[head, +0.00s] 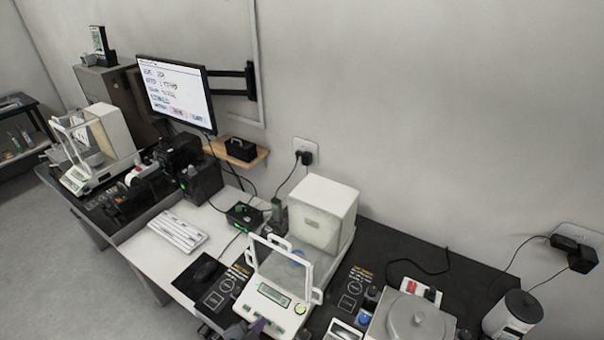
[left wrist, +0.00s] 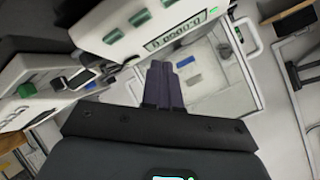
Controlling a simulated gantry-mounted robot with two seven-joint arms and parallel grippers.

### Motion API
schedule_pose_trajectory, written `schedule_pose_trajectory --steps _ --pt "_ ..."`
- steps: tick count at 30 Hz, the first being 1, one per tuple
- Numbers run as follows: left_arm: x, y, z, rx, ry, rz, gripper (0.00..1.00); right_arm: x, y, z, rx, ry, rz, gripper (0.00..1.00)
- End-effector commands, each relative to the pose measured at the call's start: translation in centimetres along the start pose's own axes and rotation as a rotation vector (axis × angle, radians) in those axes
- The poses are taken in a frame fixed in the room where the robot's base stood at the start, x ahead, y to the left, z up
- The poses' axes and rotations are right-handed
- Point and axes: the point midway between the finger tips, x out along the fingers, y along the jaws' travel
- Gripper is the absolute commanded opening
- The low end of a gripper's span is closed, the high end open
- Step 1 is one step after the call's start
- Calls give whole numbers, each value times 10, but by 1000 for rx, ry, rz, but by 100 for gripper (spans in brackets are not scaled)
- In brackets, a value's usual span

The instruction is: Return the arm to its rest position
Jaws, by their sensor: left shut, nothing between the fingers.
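My left gripper (head: 258,326) shows only in small part at the bottom edge of the head view, at the front of the near analytical balance (head: 322,215). In the left wrist view its two dark fingers (left wrist: 165,84) lie together, shut and empty. The balance's front panel and lit display (left wrist: 181,33) are just beyond the fingertips, with the clear weighing chamber (left wrist: 235,85) beside them. I cannot tell whether the fingertips touch the balance. Most of the left arm is outside the head view. My right gripper is in neither view.
A lidded grey instrument (head: 412,318) and small bottles stand right of the balance. A wall monitor (head: 177,92) hangs behind, and a second balance (head: 95,150) stands far left. Floor at left is clear.

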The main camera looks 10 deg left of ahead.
Motion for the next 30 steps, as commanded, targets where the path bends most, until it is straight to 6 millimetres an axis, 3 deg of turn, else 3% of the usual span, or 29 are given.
schedule_pose_trajectory --steps 5,10,14,18,21,25,29,30 --pt "-18 52 23 -45 -37 59 0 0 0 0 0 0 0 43" --pt "-71 84 14 -142 -87 79 0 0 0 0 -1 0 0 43" --pt "-126 86 10 -289 -232 104 0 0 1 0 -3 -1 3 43" --pt "-186 75 5 -475 -414 121 0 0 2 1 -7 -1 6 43" --pt "-220 64 0 -586 -518 122 0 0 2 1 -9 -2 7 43" --pt "-254 52 -8 -712 -635 119 0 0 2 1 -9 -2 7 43" --pt "-281 68 4 -842 -813 148 0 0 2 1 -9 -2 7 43" --pt "-290 52 -13 -841 -798 141 0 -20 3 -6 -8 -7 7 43"
